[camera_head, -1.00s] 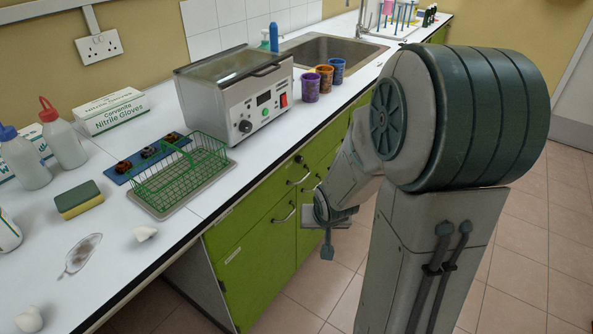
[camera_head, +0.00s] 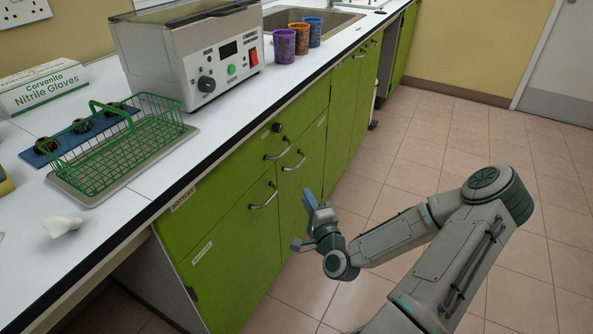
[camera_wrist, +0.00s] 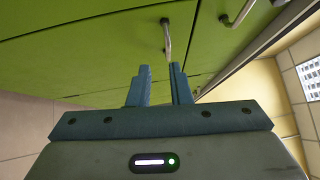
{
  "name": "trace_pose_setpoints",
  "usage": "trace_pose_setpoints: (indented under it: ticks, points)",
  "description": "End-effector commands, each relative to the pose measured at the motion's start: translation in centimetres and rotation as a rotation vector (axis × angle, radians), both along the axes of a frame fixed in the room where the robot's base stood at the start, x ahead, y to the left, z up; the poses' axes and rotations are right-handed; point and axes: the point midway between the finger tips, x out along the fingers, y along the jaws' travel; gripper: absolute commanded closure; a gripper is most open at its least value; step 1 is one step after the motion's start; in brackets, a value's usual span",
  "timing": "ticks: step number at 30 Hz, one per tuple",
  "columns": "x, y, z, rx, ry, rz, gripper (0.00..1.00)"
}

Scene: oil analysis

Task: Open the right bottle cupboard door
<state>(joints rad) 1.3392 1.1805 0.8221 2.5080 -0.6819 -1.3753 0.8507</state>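The right bottle cupboard door (camera_head: 315,176) is a green panel under the counter and looks shut. Its metal handle (camera_head: 294,160) is near its top. The left door (camera_head: 235,255) has a similar handle (camera_head: 263,196). My gripper (camera_head: 304,222) is in front of the right door, its two blue fingers spread and empty. In the wrist view my gripper (camera_wrist: 162,84) is open; a handle (camera_wrist: 167,38), apparently the right door's, lies ahead of the gap between the fingertips, apart from them. A second handle (camera_wrist: 241,13) is farther right.
A green drawer (camera_head: 235,157) with a handle and a black round knob sits above the doors. The white counter (camera_head: 160,190) overhangs and holds a wire basket (camera_head: 120,150), a metal bath (camera_head: 200,60) and several cups. The tiled floor (camera_head: 400,190) to the right is clear.

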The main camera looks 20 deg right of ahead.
Motion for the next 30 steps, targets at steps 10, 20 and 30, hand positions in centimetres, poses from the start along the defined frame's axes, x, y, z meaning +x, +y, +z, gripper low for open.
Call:
trace_pose_setpoints:
  ticks: [10, 20, 30]
  points:
    - [1.5, -1.8, 0.5, 0.07, -0.079, -0.064, 0.82]
    - [8.4, -2.6, 1.4, 0.068, -0.077, -0.063, 0.82]
    - [12.7, -3.2, 2.0, 0.069, -0.074, -0.063, 0.82]
